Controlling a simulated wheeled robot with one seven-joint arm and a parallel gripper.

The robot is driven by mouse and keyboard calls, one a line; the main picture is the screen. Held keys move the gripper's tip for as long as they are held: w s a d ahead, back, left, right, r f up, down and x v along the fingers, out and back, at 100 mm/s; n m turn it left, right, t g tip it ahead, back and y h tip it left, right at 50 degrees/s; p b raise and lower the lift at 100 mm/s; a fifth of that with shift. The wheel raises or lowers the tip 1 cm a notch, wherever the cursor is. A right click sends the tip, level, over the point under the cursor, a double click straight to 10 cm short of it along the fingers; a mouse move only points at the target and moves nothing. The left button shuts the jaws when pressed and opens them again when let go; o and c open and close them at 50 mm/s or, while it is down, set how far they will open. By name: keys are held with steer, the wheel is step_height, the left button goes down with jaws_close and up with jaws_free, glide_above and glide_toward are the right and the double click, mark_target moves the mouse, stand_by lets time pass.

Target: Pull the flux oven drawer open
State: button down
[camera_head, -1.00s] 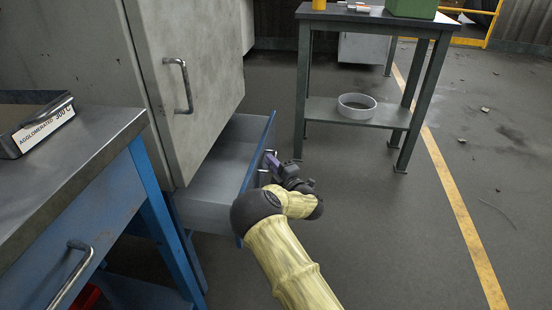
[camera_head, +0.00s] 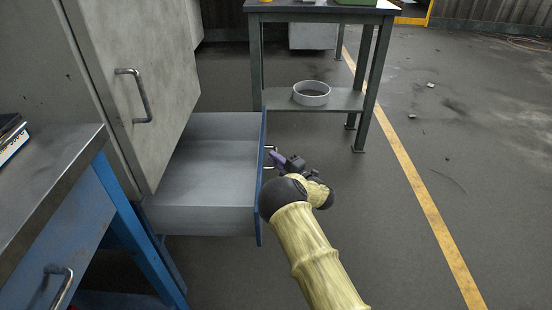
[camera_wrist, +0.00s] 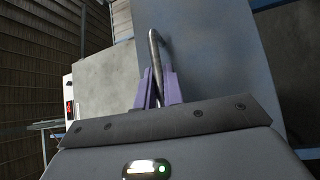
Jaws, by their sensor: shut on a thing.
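The flux oven drawer (camera_head: 205,180) stands pulled out below the grey oven cabinet (camera_head: 150,60). Its inside is grey and looks empty, and its front panel is blue. My gripper (camera_head: 275,160) is at the outer side of that front panel, at the drawer handle (camera_head: 268,150). In the wrist view, the two purple fingers (camera_wrist: 158,88) are shut on the metal bar of the handle (camera_wrist: 154,50), which rises between them. The far end of the handle meets the blue-grey drawer front (camera_wrist: 215,60).
A blue workbench (camera_head: 50,190) with its own handle is at the left. A dark metal table (camera_head: 320,12) stands behind the drawer, with a round ring (camera_head: 311,93) on its lower shelf. The floor at the right (camera_head: 400,230) is clear.

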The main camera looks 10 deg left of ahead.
steer(key=shift+w+d, duration=0.15)
steer(key=shift+d, duration=0.05)
steer(key=c, duration=1.6)
jaws_free()
steer(key=shift+o, duration=0.4)
steer(key=shift+a, duration=0.1)
steer(key=p+v, duration=0.6)
steer(key=v, duration=1.1)
